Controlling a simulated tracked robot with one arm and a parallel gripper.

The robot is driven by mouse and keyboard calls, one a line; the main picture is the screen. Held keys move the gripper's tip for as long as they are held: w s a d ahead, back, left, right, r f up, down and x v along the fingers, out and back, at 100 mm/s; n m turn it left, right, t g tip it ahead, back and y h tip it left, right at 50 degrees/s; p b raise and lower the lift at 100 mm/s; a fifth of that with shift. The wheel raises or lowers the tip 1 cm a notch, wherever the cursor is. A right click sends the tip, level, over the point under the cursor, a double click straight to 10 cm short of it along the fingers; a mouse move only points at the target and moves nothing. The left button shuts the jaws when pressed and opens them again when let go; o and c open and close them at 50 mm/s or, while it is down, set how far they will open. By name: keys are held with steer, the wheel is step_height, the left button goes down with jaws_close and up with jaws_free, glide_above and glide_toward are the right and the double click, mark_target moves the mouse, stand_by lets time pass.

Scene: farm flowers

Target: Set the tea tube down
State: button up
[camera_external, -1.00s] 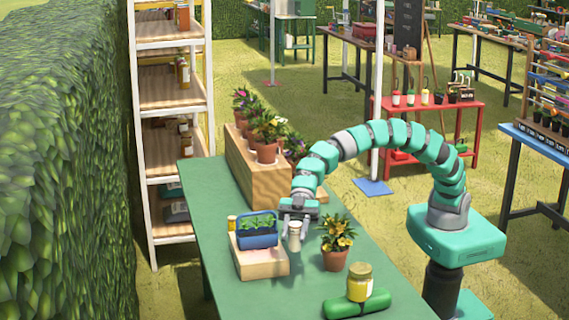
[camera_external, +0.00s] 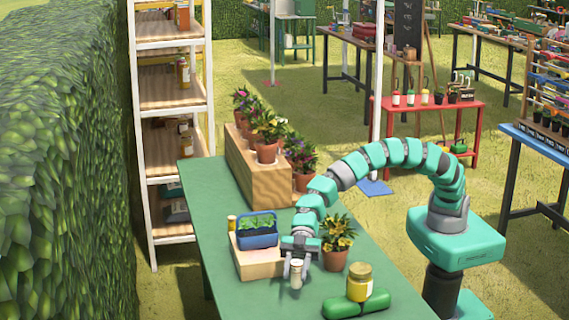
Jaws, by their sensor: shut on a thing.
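My gripper (camera_external: 297,264) points down over the front part of the green table (camera_external: 235,298). It is shut on a small pale tube with a light cap, the tea tube (camera_external: 296,277). The tube is upright, just right of the front corner of a wooden block (camera_external: 262,265). I cannot tell whether its bottom touches the table. The gripper's fingers hide part of its sides.
A blue basket (camera_external: 258,240) of green plants sits on the block, with a yellow jar (camera_external: 232,223) behind. A flowering pot (camera_external: 335,259) stands close right of my gripper. A yellow jar (camera_external: 360,288) sits by a green roll (camera_external: 340,308). Table front left is clear.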

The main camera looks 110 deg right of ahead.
mark_target(295, 281)
steer(key=shift+f+b, duration=0.45)
steer(key=shift+f, duration=1.4)
steer(key=shift+f, duration=0.1)
steer(key=o, duration=1)
steer(key=shift+c, duration=0.2)
steer(key=shift+r, duration=0.2)
steer(key=p+v, duration=0.2)
steer(key=v, duration=1)
steer(key=shift+f, duration=0.1)
